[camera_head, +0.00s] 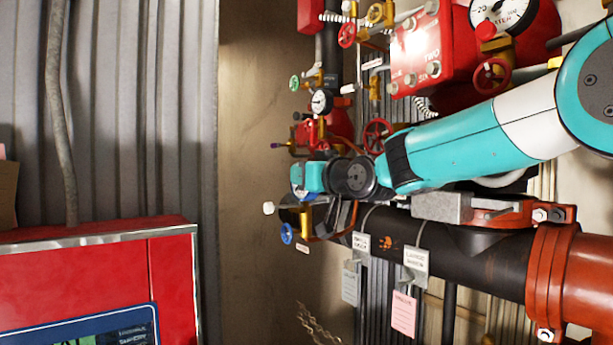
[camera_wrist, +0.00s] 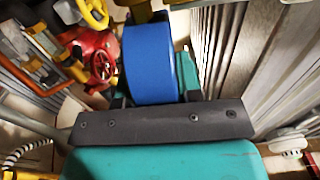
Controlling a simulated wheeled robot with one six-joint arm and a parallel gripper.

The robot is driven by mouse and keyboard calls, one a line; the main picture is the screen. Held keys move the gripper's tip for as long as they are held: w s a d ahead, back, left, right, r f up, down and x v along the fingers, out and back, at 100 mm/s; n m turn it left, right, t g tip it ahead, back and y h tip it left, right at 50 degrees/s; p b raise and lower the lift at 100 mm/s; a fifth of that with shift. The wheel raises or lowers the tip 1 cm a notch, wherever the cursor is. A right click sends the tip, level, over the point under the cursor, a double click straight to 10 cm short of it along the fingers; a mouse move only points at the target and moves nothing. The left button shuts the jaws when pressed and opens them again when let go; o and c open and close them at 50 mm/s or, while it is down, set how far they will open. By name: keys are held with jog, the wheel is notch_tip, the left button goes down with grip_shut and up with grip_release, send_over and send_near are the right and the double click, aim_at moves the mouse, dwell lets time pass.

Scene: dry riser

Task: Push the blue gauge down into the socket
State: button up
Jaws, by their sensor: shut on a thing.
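The blue gauge (camera_wrist: 149,62) shows in the wrist view as a broad blue rounded body. It sits between the jaws of my gripper (camera_wrist: 153,96), which is shut on it. In the head view my gripper (camera_head: 309,179) is at the end of the teal arm, near the brass fittings left of the large pipe. The socket cannot be told in either view. A yellow part (camera_wrist: 146,14) shows just beyond the gauge, and I cannot tell whether they touch.
A small blue handwheel (camera_head: 287,233) is just below my gripper. Red valves and a white dial (camera_head: 320,101) stand above it. A black pipe (camera_head: 470,262) with hanging tags runs below the arm. A red cabinet (camera_head: 75,290) is at lower left. Corrugated wall (camera_wrist: 240,50) is at right in the wrist view.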

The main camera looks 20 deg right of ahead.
jog(key=shift+f, duration=0.15)
jog(key=o, duration=1.1)
jog(key=shift+c, duration=0.2)
jog(key=p+v, duration=0.1)
jog(key=v, duration=1.6)
jog(key=shift+s, duration=0.2)
